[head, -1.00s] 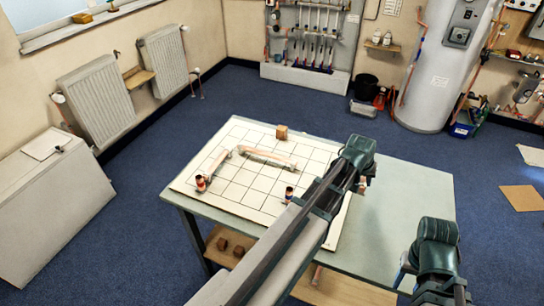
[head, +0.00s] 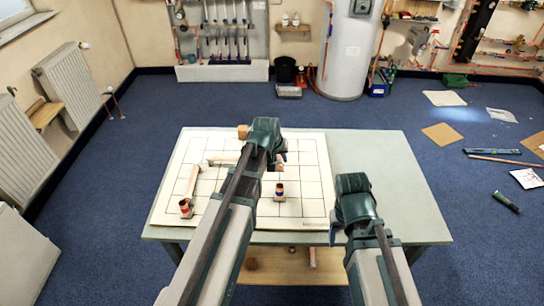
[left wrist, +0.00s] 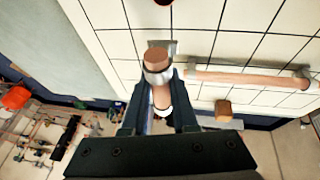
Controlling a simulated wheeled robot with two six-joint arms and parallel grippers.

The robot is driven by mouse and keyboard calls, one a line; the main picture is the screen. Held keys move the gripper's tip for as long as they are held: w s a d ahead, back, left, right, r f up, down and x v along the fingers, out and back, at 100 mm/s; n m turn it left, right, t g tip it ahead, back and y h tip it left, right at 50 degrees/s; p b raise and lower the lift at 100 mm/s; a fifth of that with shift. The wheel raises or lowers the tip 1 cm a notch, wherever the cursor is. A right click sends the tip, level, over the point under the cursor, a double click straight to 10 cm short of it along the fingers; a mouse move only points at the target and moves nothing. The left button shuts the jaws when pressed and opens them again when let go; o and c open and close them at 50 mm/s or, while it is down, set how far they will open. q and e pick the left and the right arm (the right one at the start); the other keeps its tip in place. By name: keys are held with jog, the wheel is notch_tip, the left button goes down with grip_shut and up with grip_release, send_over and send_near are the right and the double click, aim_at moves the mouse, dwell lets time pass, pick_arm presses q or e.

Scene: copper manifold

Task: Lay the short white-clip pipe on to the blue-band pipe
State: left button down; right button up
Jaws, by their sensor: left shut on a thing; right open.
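My left gripper (head: 276,160) is shut on a short copper pipe (left wrist: 157,62), held above the back middle of the white gridded board. A white ring, which looks like its clip, shows on it between the fingers in the left wrist view. A short copper pipe end with a dark blue band (head: 280,190) stands on the board, nearer than the left gripper. Another pipe end with a red band (head: 186,208) is at the board's front left. My right gripper (head: 352,222) is open and empty by the table's front edge; its fingertips are mostly hidden.
The gridded board (head: 308,172) covers the left part of the grey-green table (head: 372,160); the table's right part is clear. A pale pipe (left wrist: 240,78) lies on the board left of my left gripper. A wooden block (head: 243,131) sits at the back edge.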

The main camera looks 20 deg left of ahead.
pick_arm(q)
jog(key=shift+r, duration=0.1)
notch_tip(320, 180, down, 9)
jog(key=b, duration=0.9)
jog(key=shift+b, duration=0.3)
jog(key=shift+f+b, duration=0.35)
jog(key=shift+f, duration=0.1)
jog(key=c, duration=0.6)
grip_release()
notch_tip(320, 180, up, 9)
jog(key=p, duration=0.9)
